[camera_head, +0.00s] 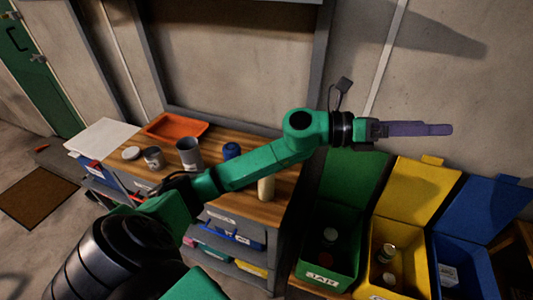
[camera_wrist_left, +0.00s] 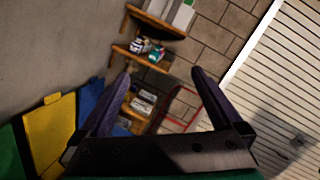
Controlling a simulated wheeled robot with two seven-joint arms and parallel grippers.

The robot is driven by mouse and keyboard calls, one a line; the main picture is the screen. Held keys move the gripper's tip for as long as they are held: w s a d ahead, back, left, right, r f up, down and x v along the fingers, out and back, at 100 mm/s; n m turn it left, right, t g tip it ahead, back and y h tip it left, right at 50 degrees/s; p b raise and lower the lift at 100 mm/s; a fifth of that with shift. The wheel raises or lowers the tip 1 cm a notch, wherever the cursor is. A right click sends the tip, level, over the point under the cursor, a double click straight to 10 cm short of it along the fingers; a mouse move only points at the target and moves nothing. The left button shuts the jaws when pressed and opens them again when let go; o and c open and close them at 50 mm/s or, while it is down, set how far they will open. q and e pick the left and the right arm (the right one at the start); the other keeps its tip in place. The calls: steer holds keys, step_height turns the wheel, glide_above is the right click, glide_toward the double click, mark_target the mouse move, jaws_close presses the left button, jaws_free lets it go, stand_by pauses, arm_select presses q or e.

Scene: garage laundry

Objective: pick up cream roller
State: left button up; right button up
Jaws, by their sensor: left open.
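The cream roller (camera_head: 266,189) stands upright near the front right edge of the wooden workbench, just below my left arm; its top is close to the arm's outline. My left gripper (camera_head: 446,129) is well to the right of it, raised over the bins, with its purple fingers pointing right. In the left wrist view, the gripper (camera_wrist_left: 161,72) shows its two fingers spread apart with nothing between them. The roller does not show in the left wrist view. My right gripper is not in view.
The workbench (camera_head: 236,207) also holds an orange tray (camera_head: 175,126), a grey cup (camera_head: 189,153), a tin (camera_head: 153,157) and a blue object (camera_head: 231,150). Open green (camera_head: 328,274), yellow (camera_head: 414,268) and blue (camera_head: 478,257) bins stand right of it.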

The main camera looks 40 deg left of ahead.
arm_select(q)
step_height(320, 180, down, 4)
steer(key=a+m+g+y, duration=0.2)
steer(key=m+g+y, duration=0.15)
steer(key=m, duration=0.35)
steer(key=m+g+y+b, duration=0.2)
steer(key=g+y+b, duration=0.4)
steer(key=y, duration=0.6)
glide_above(266, 178)
steer(key=w+a+p, duration=0.1)
steer(key=w+a, duration=0.1)
steer(key=a, duration=0.1)
steer(key=shift+g+h, duration=0.25)
steer(key=f, duration=1.2)
steer(key=shift+s+d, duration=0.1)
steer(key=shift+d, duration=0.1)
steer(key=shift+f+p, duration=0.3)
steer(key=shift+f, duration=0.15)
steer(key=f, duration=0.2)
steer(key=f+p, duration=0.1)
steer(key=f, duration=0.1)
steer(key=shift+d, duration=0.4)
steer(key=shift+f, duration=0.2)
jaws_close()
